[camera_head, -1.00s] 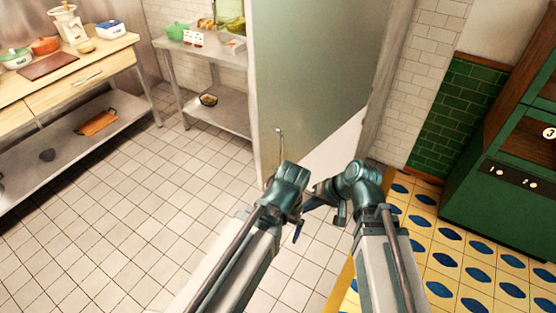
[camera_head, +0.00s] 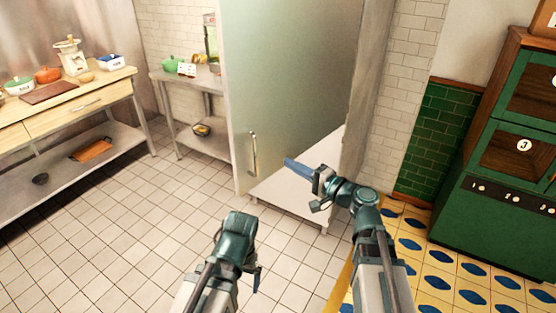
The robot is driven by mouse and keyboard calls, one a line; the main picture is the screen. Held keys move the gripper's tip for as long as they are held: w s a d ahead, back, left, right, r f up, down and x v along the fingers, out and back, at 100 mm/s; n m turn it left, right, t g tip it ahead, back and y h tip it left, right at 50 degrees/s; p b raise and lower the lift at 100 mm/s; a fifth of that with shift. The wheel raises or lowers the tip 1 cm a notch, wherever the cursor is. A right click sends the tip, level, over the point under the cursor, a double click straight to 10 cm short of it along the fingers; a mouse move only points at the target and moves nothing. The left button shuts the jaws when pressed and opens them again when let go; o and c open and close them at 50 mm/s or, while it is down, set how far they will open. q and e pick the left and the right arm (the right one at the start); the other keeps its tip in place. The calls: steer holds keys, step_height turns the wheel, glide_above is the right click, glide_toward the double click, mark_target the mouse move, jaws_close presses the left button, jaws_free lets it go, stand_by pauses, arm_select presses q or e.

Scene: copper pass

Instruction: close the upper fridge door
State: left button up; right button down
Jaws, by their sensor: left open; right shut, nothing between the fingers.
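The upper fridge door (camera_head: 290,85) is a tall grey-green panel in the middle of the head view. Its upright metal handle (camera_head: 253,153) is near the lower left edge. How far the door stands open is hard to tell. My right gripper (camera_head: 292,164) is shut and empty, its blue fingers pointing left in front of the door's lower part, to the right of the handle. Contact with the door cannot be made out. My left gripper (camera_head: 257,278) is open, lower and in front of the door, apart from the handle. Its fingers are mostly hidden by its own wrist.
A pale low surface (camera_head: 290,190) shows below the door. A metal shelf table (camera_head: 190,108) stands left of the door. A wooden-topped counter (camera_head: 60,98) is at the far left, and a green cabinet (camera_head: 485,222) at the right. The tiled floor (camera_head: 130,230) at left is clear.

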mark_target(260, 148)
steer(key=x, duration=1.2)
steer(key=shift+w+a, duration=0.25)
steer(key=shift+a, duration=0.05)
